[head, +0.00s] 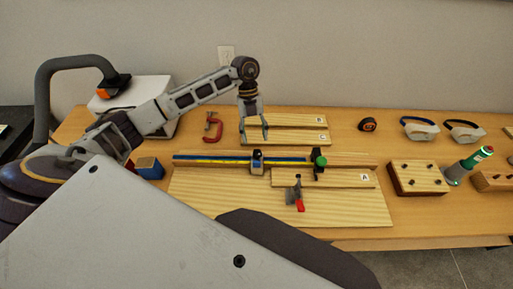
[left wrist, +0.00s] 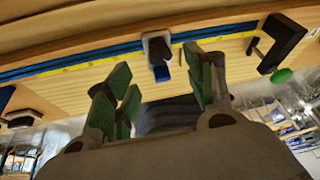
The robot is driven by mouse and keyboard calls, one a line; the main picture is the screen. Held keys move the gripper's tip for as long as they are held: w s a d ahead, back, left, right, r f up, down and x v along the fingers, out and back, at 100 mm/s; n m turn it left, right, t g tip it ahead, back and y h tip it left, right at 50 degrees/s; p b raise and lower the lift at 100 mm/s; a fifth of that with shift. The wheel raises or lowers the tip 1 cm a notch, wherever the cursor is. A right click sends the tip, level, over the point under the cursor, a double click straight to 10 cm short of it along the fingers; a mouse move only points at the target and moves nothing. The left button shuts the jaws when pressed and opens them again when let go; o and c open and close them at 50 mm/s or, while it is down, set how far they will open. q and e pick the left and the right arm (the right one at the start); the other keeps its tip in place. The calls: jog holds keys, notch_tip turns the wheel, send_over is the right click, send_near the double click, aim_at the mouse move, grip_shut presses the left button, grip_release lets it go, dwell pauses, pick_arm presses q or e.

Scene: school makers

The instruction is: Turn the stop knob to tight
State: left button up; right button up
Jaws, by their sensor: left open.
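A fence rail with a blue and yellow scale (head: 215,160) runs along the back of a wooden board (head: 225,200). A grey sliding stop (head: 257,166) sits on the rail; in the left wrist view it shows with a small blue part (left wrist: 163,73). To its right is a black bracket with a green knob (head: 320,161), also in the left wrist view (left wrist: 282,76). I cannot read any tight mark. My left gripper (head: 253,135) is open and empty, above and behind the grey stop, touching nothing that I can see. Its green-padded fingers (left wrist: 163,90) show apart.
A red-handled clamp (head: 298,201) and plank A (head: 340,181) lie in front of the rail. Planks B (head: 290,120) and C (head: 290,138) lie behind it.

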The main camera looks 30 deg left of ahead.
aim_at(257, 152)
pick_arm(q)
jog(key=shift+p+x, duration=0.4)
jog(key=shift+x, duration=2.9)
jog(key=c, duration=1)
